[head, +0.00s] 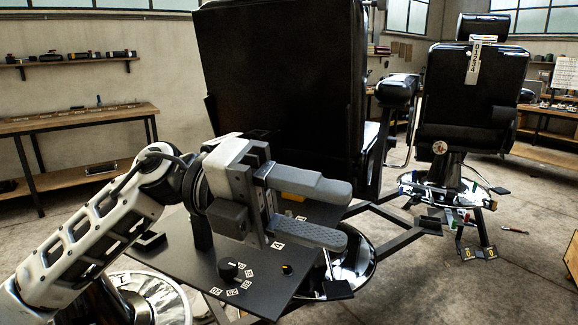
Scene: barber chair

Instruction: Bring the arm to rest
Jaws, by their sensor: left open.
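My left arm (95,230) comes in from the lower left. Its gripper (345,215) is open and points right, with a gap between its two grey fingers and nothing between them. The gripper is above a dark panel (200,275) that carries a black knob (230,270) and small white labels. The back of a large black barber chair (285,80) stands just behind the gripper. The gripper hides part of the panel and of the chair's lower side. My right gripper is not in view.
A second black barber chair (470,95) stands at the right, on a round base. A wooden bench (70,120) and a wall shelf (75,60) line the left wall. A wooden crate (572,270) is at the right edge. Concrete floor (450,295) is open at the lower right.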

